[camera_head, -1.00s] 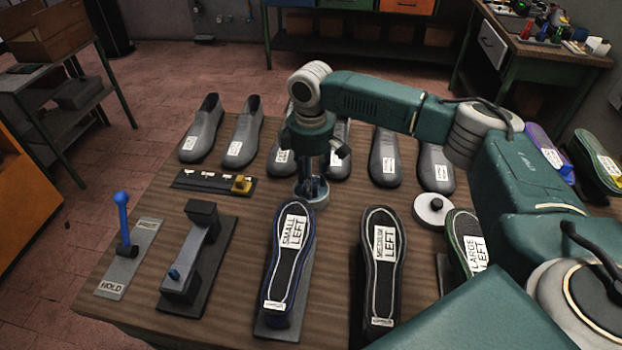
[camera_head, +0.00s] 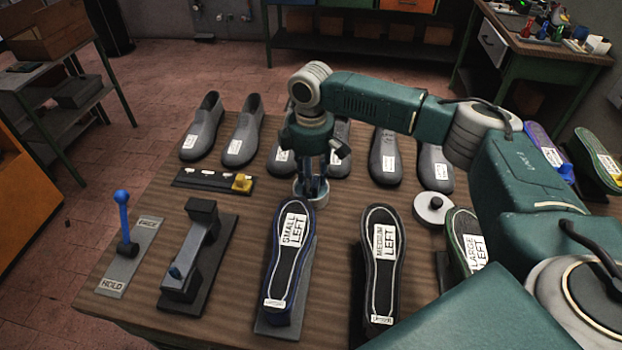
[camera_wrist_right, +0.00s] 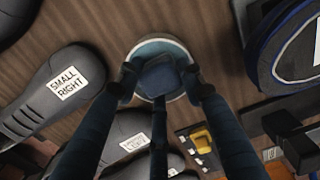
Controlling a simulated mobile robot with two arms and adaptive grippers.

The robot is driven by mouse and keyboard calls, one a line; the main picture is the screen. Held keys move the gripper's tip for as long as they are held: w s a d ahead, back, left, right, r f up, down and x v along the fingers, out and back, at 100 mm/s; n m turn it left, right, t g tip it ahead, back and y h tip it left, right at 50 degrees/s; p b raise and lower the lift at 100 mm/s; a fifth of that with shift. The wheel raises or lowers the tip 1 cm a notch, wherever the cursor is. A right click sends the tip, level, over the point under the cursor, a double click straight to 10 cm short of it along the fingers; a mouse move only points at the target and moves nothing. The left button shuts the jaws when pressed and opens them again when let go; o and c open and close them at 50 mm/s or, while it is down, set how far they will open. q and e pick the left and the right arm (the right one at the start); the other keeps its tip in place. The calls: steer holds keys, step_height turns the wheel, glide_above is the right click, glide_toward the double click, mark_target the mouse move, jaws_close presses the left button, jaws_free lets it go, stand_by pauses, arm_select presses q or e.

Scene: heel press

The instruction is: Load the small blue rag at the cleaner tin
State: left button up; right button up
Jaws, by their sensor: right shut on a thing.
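The cleaner tin (camera_head: 321,201) is a low round tin behind the small left sole, mostly hidden by my right gripper (camera_head: 313,190). The right wrist view shows its pale round rim (camera_wrist_right: 150,46) directly under my fingers. The small blue rag (camera_wrist_right: 158,80) is a dark blue pad between the fingertips of my right gripper (camera_wrist_right: 160,88), over the tin's opening. The gripper is shut on the rag. I cannot tell whether the rag touches the tin's contents. My left gripper is not in view.
Grey shoe lasts (camera_head: 242,138) stand along the back. Soles on stands (camera_head: 290,255) line the front. A dark strip with a yellow block (camera_head: 242,183), a grey press (camera_head: 198,250) and a blue-knobbed lever (camera_head: 123,222) are at left. A round white-topped item (camera_head: 433,207) is right of the gripper.

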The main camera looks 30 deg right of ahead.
steer(key=shift+s+f+p, duration=0.2)
steer(key=shift+f+p, duration=0.05)
steer(key=shift+p, duration=0.25)
stand_by(1.8)
steer(key=r+p, duration=0.3)
steer(key=p, duration=0.1)
steer(key=r+p, duration=0.4)
steer(key=shift+w+r+p, duration=0.2)
steer(key=shift+r+p, duration=0.05)
steer(key=shift+p, duration=0.05)
steer(key=shift+f, duration=0.1)
stand_by(0.3)
steer(key=shift+w, duration=0.1)
stand_by(0.4)
